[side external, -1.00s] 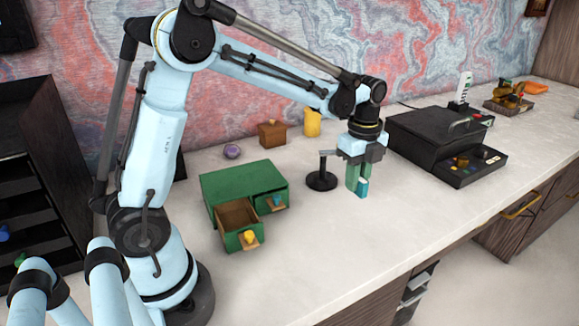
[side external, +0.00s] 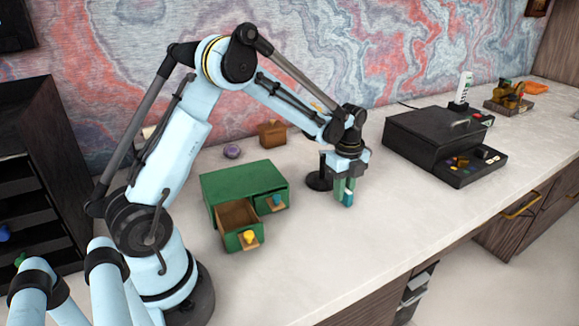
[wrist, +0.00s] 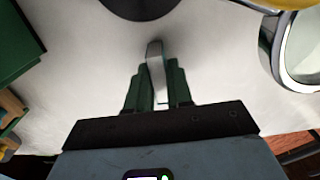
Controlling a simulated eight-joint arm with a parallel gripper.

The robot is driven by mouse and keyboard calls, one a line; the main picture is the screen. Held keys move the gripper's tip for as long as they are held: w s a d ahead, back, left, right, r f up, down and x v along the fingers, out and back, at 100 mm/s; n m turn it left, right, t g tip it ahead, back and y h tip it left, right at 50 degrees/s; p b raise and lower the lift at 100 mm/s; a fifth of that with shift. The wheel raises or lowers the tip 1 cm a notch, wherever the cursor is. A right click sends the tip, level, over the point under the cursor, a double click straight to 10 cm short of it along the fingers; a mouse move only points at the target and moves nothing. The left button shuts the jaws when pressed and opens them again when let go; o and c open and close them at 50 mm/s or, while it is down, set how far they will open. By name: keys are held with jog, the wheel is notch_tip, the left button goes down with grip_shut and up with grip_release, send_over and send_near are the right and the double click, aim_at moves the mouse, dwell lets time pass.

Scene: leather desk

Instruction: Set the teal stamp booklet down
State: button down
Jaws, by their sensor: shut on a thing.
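My gripper (side external: 345,194) is shut on the teal stamp booklet (side external: 348,199), low over the pale desk top, right of the green drawer box. The booklet is small and upright, with its teal end showing below the fingers. In the wrist view it is a narrow, pale grey strip (wrist: 155,68) between my green fingers (wrist: 157,88). I cannot tell whether its lower end touches the desk.
A black round stand (side external: 317,181) is close by, left of my gripper. The green drawer box (side external: 228,184) has one drawer (side external: 237,218) pulled out. A black case (side external: 425,136) stands to the right. The desk (side external: 400,215) in front is clear.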

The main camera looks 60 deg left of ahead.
jog(key=shift+f, duration=0.1)
jog(key=c, duration=1)
grip_release()
notch_tip(320, 180, up, 12)
jog(key=shift+s+d+r+n+t, duration=0.15)
jog(key=shift+s+d+n+t, duration=1.25)
jog(key=shift+s+n, duration=1.45)
jog(key=shift+s+d+r+n+t, duration=0.2)
jog(key=shift+s+d+n+t, duration=0.8)
jog(key=shift+s+d+n, duration=1.3)
jog(key=shift+s+d+r+n+t, duration=0.15)
jog(key=shift+s+d+n+t, duration=0.95)
jog(key=shift+s+n, duration=2.3)
jog(key=shift+w+a+n, duration=0.1)
jog(key=shift+w+n, duration=0.35)
jog(key=shift+w, duration=0.05)
